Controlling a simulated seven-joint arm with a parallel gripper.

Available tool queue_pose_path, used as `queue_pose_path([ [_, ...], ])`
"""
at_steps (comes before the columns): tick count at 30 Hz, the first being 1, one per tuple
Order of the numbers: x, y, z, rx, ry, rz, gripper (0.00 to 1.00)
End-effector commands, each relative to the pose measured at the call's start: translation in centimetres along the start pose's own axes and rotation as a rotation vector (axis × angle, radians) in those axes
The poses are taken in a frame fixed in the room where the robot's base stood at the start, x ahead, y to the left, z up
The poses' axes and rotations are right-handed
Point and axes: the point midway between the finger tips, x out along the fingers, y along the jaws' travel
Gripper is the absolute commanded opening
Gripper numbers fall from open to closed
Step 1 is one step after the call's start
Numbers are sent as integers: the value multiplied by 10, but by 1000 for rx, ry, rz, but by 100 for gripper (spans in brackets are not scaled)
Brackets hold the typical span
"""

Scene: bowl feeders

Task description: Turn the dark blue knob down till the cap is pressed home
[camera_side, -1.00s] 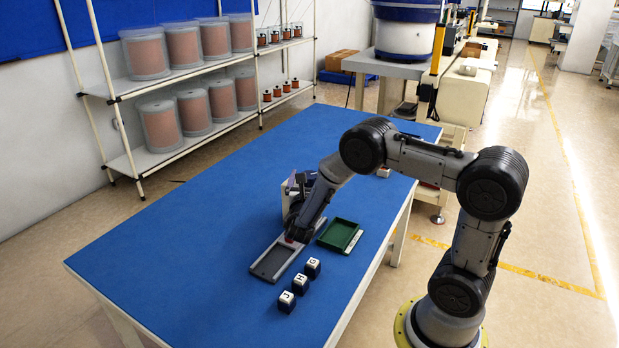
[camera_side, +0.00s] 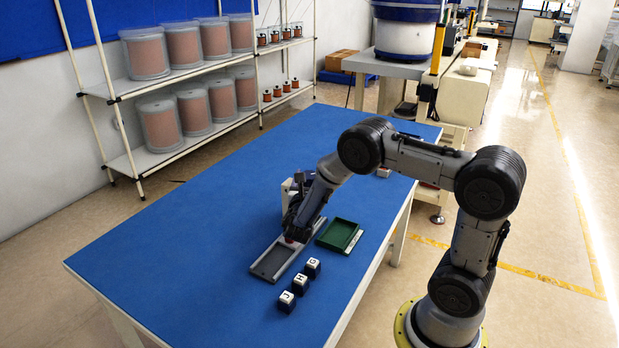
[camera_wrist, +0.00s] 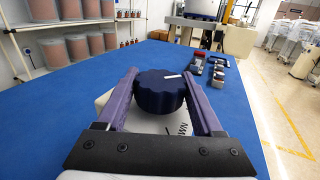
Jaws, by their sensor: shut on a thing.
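The dark blue knob (camera_wrist: 158,96) is round and ribbed, with a white mark on its top pointing to the right. It sits on a white housing (camera_wrist: 152,124) with partly covered lettering ending in "WN". My gripper (camera_wrist: 160,84) has one purple finger against each side of the knob and is shut on it. In the side view, the white housing (camera_side: 287,191) shows only in part behind my wrist, and the knob is hidden. A small red spot (camera_side: 289,240) shows below my wrist; I cannot tell whether it is the cap.
A grey tray (camera_side: 256,272) lies in front of the housing, with a green tray (camera_side: 322,240) to its right. Cubes lettered J (camera_side: 287,302), H (camera_side: 301,286) and G (camera_side: 312,268) stand in front. The blue table (camera_side: 190,240) is clear to the left.

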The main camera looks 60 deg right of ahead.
Motion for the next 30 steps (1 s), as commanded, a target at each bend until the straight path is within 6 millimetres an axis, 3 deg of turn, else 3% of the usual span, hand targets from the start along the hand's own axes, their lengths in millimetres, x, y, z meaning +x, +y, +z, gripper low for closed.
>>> queue_pose_path([
  [8, -1, 1, 0, 1, -1, -134, 13],
  [30, -1, -2, -1, 1, 0, -807, 12],
])
